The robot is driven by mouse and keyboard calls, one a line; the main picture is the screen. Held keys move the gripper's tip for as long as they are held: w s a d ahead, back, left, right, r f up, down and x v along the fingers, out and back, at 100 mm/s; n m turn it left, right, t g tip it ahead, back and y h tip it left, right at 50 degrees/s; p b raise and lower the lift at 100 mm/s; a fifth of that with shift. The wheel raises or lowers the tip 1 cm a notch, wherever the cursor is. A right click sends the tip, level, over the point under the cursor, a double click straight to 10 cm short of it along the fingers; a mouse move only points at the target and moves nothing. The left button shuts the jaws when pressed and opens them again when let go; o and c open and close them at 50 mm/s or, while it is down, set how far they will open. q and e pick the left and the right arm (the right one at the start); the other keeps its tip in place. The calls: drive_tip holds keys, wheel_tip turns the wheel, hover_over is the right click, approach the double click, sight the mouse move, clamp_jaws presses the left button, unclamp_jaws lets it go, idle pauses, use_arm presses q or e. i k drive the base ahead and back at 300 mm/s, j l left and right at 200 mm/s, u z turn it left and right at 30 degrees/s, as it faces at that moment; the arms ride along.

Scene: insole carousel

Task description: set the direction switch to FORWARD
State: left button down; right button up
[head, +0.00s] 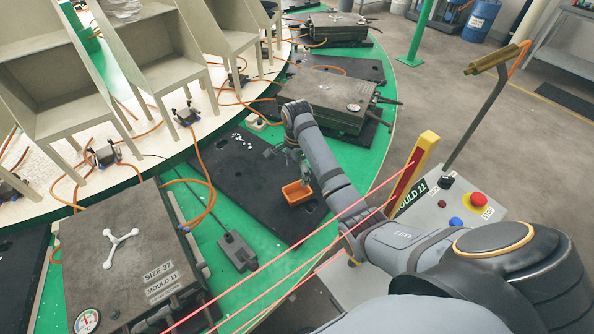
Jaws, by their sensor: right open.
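A control panel (425,217) stands at the right beside the carousel. It carries a black selector knob (446,182), which looks like the direction switch; its setting and lettering are too small to read. My right arm reaches from the lower right across the green carousel rim. My right gripper (280,153) is open, over the black plate, far to the left of the panel and touching nothing I can make out. The forearm passes in front of the panel's left part. My left gripper is out of view.
The panel also has a red stop button (479,200) and a blue button (456,221). Red beams cross between my arm and the carousel by a yellow post (424,150). A mould (130,250) stands lower left.

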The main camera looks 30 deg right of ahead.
sight(444, 183)
drive_tip(key=k+j, duration=0.5)
drive_tip(key=k, duration=0.2)
drive_tip(key=k+j, duration=0.5)
drive_tip(key=k, duration=0.15)
